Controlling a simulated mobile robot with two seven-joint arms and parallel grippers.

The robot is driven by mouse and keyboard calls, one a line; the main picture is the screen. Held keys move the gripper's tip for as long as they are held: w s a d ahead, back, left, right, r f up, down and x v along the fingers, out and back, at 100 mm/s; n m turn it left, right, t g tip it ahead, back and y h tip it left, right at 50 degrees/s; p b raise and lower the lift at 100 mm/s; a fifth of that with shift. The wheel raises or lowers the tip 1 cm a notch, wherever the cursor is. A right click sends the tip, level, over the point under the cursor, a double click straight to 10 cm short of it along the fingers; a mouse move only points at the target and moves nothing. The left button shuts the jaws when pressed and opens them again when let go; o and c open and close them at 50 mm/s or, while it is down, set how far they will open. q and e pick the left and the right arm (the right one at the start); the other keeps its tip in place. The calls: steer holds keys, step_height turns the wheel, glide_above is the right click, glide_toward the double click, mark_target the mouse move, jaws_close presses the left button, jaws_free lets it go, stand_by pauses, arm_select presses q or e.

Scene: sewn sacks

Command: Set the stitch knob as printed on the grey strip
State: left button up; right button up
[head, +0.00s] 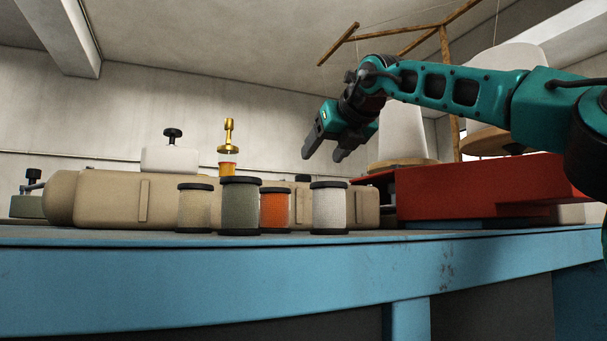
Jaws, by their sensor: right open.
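No knob can be told for sure as the stitch knob, and I cannot make out a printed grey strip. A black knob (172,134) stands on a white block on top of a long beige machine body (110,203). Another dark knob (34,176) sits on a small grey-green part at the far left. My right gripper (323,153) is open and empty, its fingers pointing down and left, in the air above the thread spools and apart from them. My left gripper is not in view.
Several thread spools, one orange (274,210), stand near the front edge of the blue table (200,280). A brass piece (229,135) rises behind them. A red box (480,190) stands at right below my right arm. A white cone (402,130) and wooden frame are behind.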

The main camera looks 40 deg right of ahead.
steer(key=p+x, duration=0.1)
steer(key=x, duration=0.8)
steer(key=shift+w+f+p, duration=0.15)
steer(key=shift+w+p, duration=0.1)
steer(key=shift+p, duration=0.05)
steer(key=shift+c, duration=0.2)
steer(key=c, duration=1)
steer(key=shift+n+y, duration=0.5)
steer(key=shift+y, duration=0.1)
steer(key=shift+n+y, duration=0.3)
steer(key=o, duration=1)
steer(key=shift+o, duration=0.2)
steer(key=shift+s, duration=0.1)
